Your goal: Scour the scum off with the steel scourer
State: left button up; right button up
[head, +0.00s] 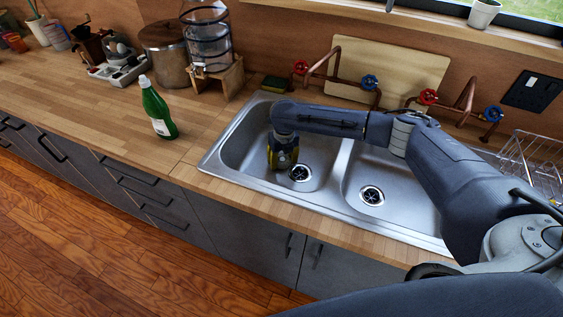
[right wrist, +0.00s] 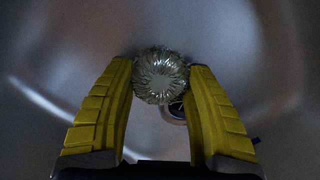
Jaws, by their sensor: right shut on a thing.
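My right gripper (head: 282,168) reaches down into the left basin of the steel sink (head: 240,140), beside its drain. In the right wrist view the yellow-padded fingers of this gripper (right wrist: 160,85) are shut on the steel scourer (right wrist: 161,72), a shiny round ball of metal wool. The scourer is hidden behind the fingers in the head view. In the right wrist view the drain (right wrist: 176,110) shows partly behind the scourer. I cannot tell whether the scourer touches the basin floor. No scum can be made out clearly in the dim basin. My left gripper is not in view.
A green bottle (head: 157,110) stands on the counter left of the sink. A sponge (head: 274,84) lies behind the sink. Copper pipes with red and blue taps (head: 370,82) run along the back. A wire dish rack (head: 530,160) is at the right. The front-left counter is clear.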

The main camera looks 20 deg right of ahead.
jog(key=shift+a, duration=0.15)
jog(key=shift+a+r, duration=0.5)
jog(key=shift+a, duration=0.35)
jog(key=shift+a+r, duration=0.5)
jog(key=shift+a, duration=0.3)
jog(key=shift+r, duration=9.05)
